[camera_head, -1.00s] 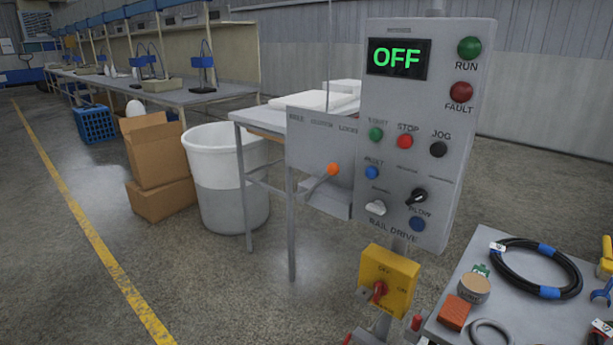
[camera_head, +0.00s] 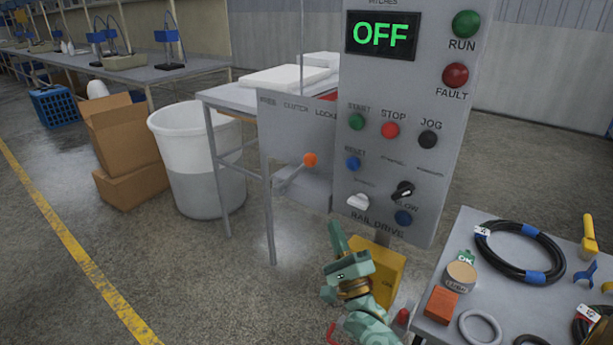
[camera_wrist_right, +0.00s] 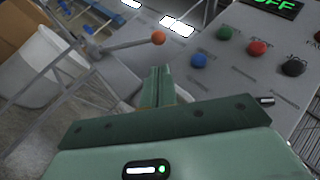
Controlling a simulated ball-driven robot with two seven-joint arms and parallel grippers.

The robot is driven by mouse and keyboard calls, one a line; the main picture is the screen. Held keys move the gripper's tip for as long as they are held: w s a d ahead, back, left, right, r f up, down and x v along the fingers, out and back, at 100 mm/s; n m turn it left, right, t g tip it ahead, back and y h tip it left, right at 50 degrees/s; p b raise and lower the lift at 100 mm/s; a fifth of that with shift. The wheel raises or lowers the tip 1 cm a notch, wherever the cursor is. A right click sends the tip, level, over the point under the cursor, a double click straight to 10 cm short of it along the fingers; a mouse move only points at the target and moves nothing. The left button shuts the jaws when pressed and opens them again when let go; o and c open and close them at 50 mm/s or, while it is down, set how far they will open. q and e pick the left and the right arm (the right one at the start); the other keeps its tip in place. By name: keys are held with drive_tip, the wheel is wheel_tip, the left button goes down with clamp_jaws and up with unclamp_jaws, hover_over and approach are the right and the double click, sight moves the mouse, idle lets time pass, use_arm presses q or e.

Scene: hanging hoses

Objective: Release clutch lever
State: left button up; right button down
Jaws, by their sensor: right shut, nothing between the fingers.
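The clutch lever is a grey rod with an orange knob (camera_head: 310,160) on a grey plate (camera_head: 285,125) lettered FREE, CLUTCH and LOCKED. The rod slopes up to the right toward the knob. The lever and its orange knob (camera_wrist_right: 158,38) also show in the right wrist view, beyond my fingers. My left gripper is not in view.
The control panel (camera_head: 420,130) reads OFF and carries several buttons and knobs. A tool table (camera_head: 480,225) with a coiled hose stands right. A white bin (camera_head: 200,165) and cardboard boxes (camera_head: 125,150) stand left.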

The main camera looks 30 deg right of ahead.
drive_tip(key=x, duration=1.4)
drive_tip(key=shift+f+b, duration=0.2)
drive_tip(key=shift+b, duration=0.15)
drive_tip(key=shift+w+d, duration=0.1)
drive_tip(key=shift+w, duration=0.05)
